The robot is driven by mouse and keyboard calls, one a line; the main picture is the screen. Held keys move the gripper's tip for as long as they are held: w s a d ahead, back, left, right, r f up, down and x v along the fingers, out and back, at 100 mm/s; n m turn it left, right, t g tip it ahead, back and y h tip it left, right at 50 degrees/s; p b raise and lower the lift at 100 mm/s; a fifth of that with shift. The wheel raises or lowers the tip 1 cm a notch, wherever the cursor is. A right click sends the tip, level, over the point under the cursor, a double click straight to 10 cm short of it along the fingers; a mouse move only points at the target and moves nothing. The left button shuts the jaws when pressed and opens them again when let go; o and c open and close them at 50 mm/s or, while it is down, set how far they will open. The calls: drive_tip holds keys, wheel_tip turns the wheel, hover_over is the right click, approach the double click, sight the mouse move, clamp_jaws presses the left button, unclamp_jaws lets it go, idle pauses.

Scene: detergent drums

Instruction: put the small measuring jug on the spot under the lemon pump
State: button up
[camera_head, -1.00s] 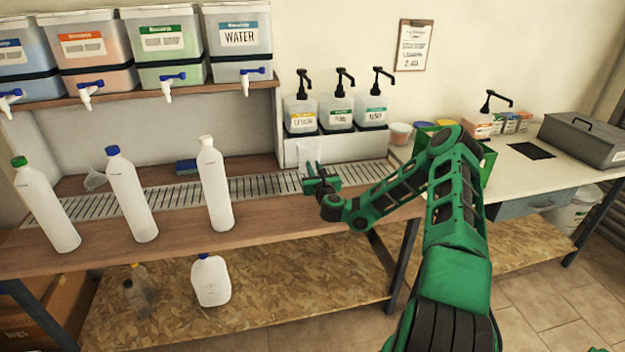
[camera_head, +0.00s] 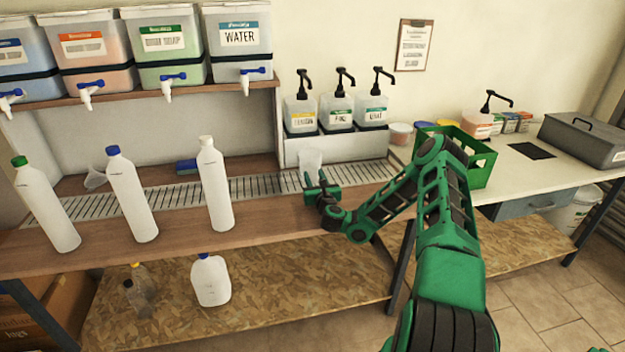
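The small measuring jug (camera_head: 311,159) is a pale, translucent cup at the drip grating, in front of the white pump stand. The lemon pump (camera_head: 300,113), with a yellow label and black spout, is the leftmost of three pumps on the stand, above and slightly left of the jug. My gripper (camera_head: 316,182) is at the near side of the jug and overlaps its lower part in the picture. The jug's base is hidden, so I cannot tell whether it rests on the grating or whether the fingers grip it.
The slotted drip grating (camera_head: 262,186) runs along the counter. Three tall white bottles, one of them a blue-capped bottle (camera_head: 132,195), stand to the left. A green crate (camera_head: 480,165) stands right of my forearm. Drums with taps line the shelf above.

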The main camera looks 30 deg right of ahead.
drive_tip(key=shift+r, duration=0.1)
drive_tip(key=shift+v, duration=1)
drive_tip(key=shift+f+v, duration=0.2)
drive_tip(key=shift+v, duration=0.75)
drive_tip(key=shift+s+r, duration=0.15)
drive_tip(key=shift+s, duration=0.45)
drive_tip(key=shift+s+a, duration=0.35)
drive_tip(key=shift+s, duration=0.15)
drive_tip(key=shift+s+a, duration=0.1)
drive_tip(key=shift+s, duration=0.45)
drive_tip(key=shift+v, duration=2.4)
